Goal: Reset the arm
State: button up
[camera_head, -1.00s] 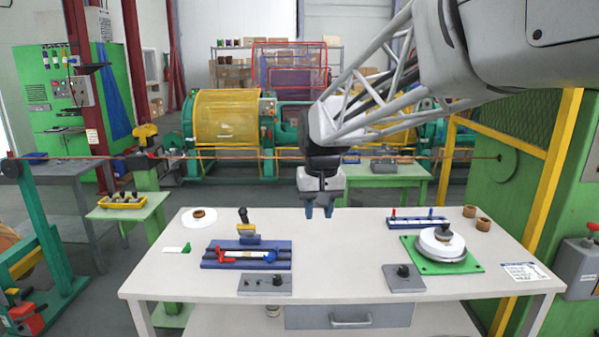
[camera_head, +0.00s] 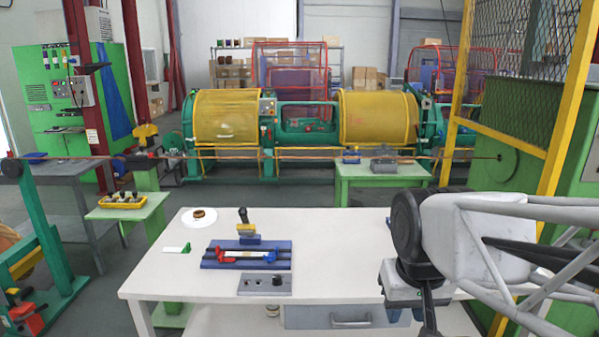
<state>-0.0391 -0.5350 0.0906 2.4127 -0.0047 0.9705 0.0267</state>
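My gripper (camera_head: 405,314) is low at the right, in front of the white table's front edge in the picture. It points down, its two fingertips are apart, and I see nothing held between them. My arm covers the right part of the white table (camera_head: 340,235).
A white disc with a brown ring (camera_head: 199,218) and a small white-and-green piece (camera_head: 177,248) lie at the table's left. The middle of the table is bare. A yellow post (camera_head: 563,140) and green machine housing (camera_head: 520,195) stand at right; yellow-guarded drums (camera_head: 378,118) are behind.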

jog(key=s+d+f, duration=0.1)
jog(key=s+f, duration=0.2)
jog(key=s, duration=0.3)
jog(key=shift+d, duration=0.35)
jog(key=shift+w, duration=0.1)
dwell(1.7)
